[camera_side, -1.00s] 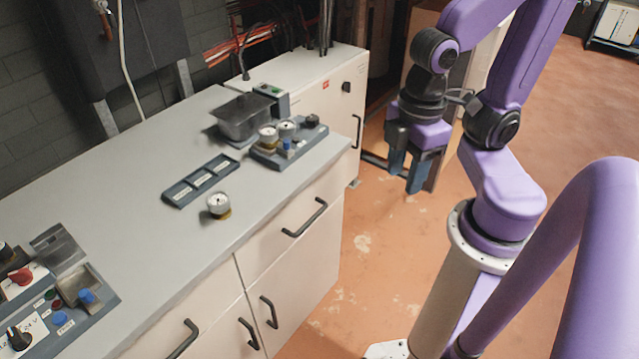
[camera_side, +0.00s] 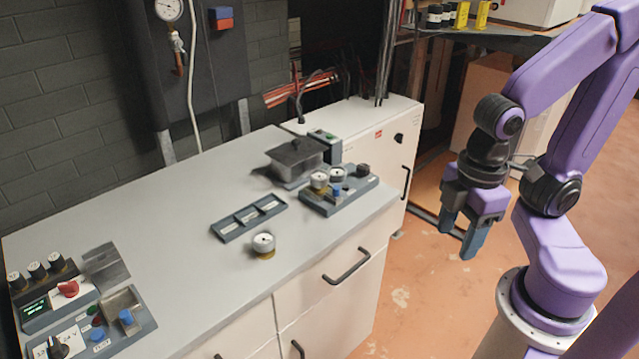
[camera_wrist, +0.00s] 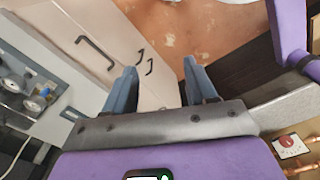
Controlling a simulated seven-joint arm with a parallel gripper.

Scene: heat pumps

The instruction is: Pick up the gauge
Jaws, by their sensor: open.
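A small round gauge (camera_side: 264,243) with a white face and a brass-coloured base stands alone on the grey worktop, near its front edge, in the side view. Two more similar gauges sit on a dark block at the back right of the worktop, the left one (camera_side: 319,181) and the right one (camera_side: 337,174). My gripper (camera_side: 460,246) hangs to the right of the worktop, over the floor, fingers down, open and empty. The wrist view shows its two blue-grey fingers (camera_wrist: 160,88) apart, with cabinet fronts and floor beyond them.
A dark labelled tray (camera_side: 249,219) lies just behind the lone gauge. A grey lidded box (camera_side: 295,158) stands at the back. Control panels with knobs (camera_side: 68,289) fill the left end. The worktop between panels and tray is clear. Drawer handles (camera_side: 346,266) stick out in front.

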